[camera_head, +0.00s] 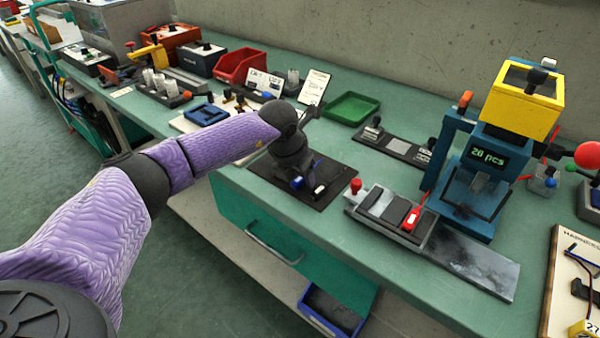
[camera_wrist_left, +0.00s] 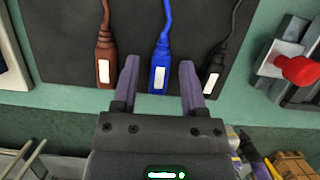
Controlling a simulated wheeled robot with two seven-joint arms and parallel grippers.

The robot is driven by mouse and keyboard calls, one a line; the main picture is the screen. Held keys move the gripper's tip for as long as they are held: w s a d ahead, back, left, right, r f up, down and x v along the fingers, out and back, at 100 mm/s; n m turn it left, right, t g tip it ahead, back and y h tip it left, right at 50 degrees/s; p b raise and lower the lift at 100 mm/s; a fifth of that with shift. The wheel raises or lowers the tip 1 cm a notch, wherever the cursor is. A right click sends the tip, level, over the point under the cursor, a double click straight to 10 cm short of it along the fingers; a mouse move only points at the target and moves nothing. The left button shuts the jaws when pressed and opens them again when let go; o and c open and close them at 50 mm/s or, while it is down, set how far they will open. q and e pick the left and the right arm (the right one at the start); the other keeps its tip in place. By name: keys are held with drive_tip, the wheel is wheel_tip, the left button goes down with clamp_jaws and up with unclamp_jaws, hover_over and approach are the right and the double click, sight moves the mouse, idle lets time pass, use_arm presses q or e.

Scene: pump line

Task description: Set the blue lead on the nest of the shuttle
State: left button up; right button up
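The blue lead (camera_wrist_left: 160,62) lies on a black mat (camera_head: 333,178), between a brown lead (camera_wrist_left: 105,58) and a black lead (camera_wrist_left: 216,66). Each plug has a white label. My left gripper (camera_wrist_left: 159,72) is open, with one finger on each side of the blue plug; I cannot tell whether they touch it. In the head view the blue lead (camera_head: 297,183) shows just below the gripper. The shuttle (camera_head: 382,207) is a grey block with dark pads, right of the mat. A red plug-like piece with a white label (camera_head: 411,219) lies on its right part. My right gripper is not in view.
A red-knobbed post (camera_head: 356,186) stands at the shuttle's left end. A blue press with a yellow top (camera_head: 518,100) stands behind the shuttle, and a grey plate (camera_head: 470,262) extends right. A green tray (camera_head: 352,108) and red bin (camera_head: 240,67) are farther back.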

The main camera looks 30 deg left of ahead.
use_arm(q)
clamp_jaws()
drive_tip(key=shift+r+p, duration=0.45)
drive_tip(key=shift+r, duration=0.1)
drive_tip(key=shift+r+p, duration=0.55)
drive_tip(key=shift+r, duration=0.1)
drive_tip(key=shift+r+p, duration=1.55)
drive_tip(key=shift+r, duration=0.35)
drive_tip(key=shift+f, duration=0.1)
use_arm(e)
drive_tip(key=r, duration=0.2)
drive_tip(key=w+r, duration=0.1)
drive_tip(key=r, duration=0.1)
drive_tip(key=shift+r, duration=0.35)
